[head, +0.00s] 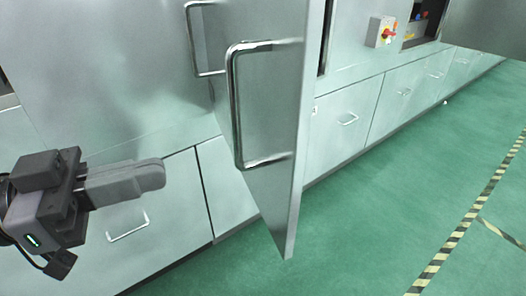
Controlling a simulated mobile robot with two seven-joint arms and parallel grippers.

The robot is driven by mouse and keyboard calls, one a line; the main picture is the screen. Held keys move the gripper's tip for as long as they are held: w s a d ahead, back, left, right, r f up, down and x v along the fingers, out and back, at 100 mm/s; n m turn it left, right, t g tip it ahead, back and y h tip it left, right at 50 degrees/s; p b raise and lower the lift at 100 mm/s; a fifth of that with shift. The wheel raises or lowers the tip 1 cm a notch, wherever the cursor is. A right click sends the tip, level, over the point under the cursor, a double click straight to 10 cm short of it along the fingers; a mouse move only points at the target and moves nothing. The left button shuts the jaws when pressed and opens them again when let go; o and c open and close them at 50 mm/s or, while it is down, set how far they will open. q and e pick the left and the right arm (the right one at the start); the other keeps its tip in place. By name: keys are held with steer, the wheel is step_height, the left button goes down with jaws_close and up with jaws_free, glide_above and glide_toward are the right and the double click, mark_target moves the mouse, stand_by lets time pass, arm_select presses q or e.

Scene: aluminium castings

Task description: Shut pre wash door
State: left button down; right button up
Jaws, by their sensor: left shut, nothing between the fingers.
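The pre wash door (275,125) is a pale metal panel that stands open, swung out from the machine front towards me. A large bent-bar handle (237,108) is on its left-facing side. My left gripper (158,175) is at the lower left, its fingers closed together and empty, pointing right. It is apart from the door, left of it and lower than most of the handle. My right gripper is not in view.
Another bar handle (192,40) is on the machine front behind the door. Lower cabinets (345,125) with small handles run along the wall. A switch box (381,32) with a red and yellow knob is at the upper right. The green floor (390,200) is clear, with striped tape (450,243).

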mark_target(285, 141)
arm_select(q)
steer(key=p+x, duration=0.4)
steer(key=x, duration=0.8)
steer(key=shift+w+d+r+p, duration=0.1)
steer(key=shift+w+d+p, duration=0.05)
steer(key=shift+d+p, duration=0.15)
steer(key=shift+w+d, duration=0.2)
steer(key=shift+d, duration=0.3)
